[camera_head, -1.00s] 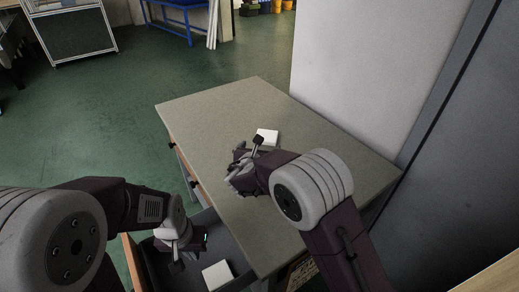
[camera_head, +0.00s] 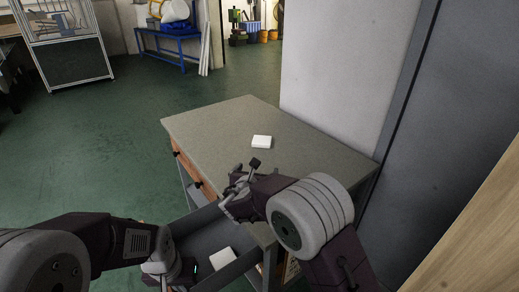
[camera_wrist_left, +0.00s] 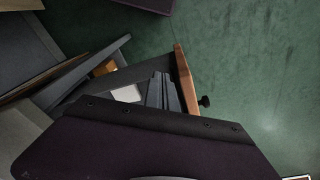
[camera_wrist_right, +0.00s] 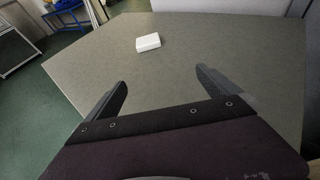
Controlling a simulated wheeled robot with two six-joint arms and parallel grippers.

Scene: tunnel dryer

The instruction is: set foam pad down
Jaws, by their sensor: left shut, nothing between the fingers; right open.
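A white foam pad (camera_head: 261,141) lies flat on the grey tabletop (camera_head: 220,125); it also shows in the right wrist view (camera_wrist_right: 148,42). A second white pad (camera_head: 222,258) lies inside the open drawer; it also shows in the left wrist view (camera_wrist_left: 127,93), partly hidden. My right gripper (camera_head: 237,191) is open and empty over the near part of the table, short of the tabletop pad. Its spread fingers show in the right wrist view (camera_wrist_right: 160,88). My left gripper (camera_head: 168,281) is shut and empty at the open drawer, left of the pad there; its fingers show together (camera_wrist_left: 163,90).
The open drawer (camera_wrist_left: 185,80) has a wooden front with a dark knob and juts out from the table's left side. Most of the tabletop is clear. Green floor (camera_head: 110,130) is open to the left.

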